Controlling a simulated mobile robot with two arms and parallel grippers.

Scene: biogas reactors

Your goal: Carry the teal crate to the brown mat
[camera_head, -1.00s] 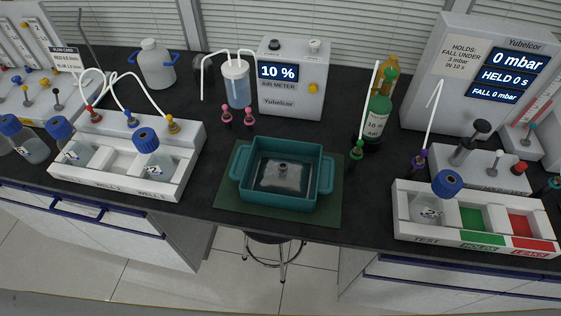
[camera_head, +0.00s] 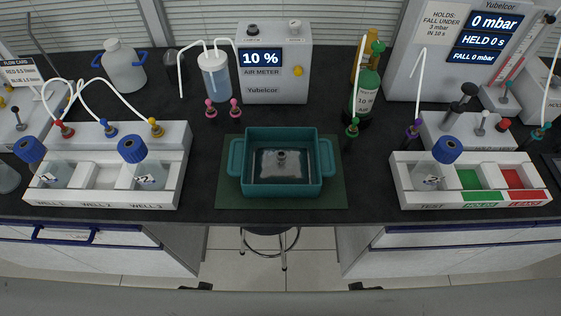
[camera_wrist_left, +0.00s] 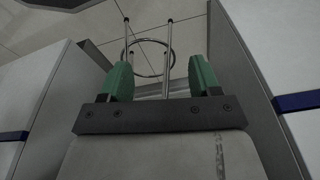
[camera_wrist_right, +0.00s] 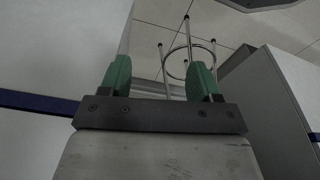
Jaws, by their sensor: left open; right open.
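The teal crate (camera_head: 282,190) stands upright on a dark green mat (camera_head: 334,196) at the front middle of the black bench, in the head view. It has a handle on its left and right sides, and a clear item with a dark cap (camera_head: 281,160) lies inside. No brown mat shows in any view. My left gripper (camera_wrist_left: 162,75) is open and empty in the left wrist view, with its green fingers apart, facing a stool and the floor. My right gripper (camera_wrist_right: 160,78) is open and empty too, facing the same stool. Both are away from the crate.
A white well rack (camera_head: 105,200) with blue-capped bottles stands left of the crate. A test rack (camera_head: 470,200) with green and red compartments stands right. Behind are an air meter (camera_head: 274,90) and a green cylinder (camera_head: 366,92). A stool (camera_head: 264,232) is under the bench.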

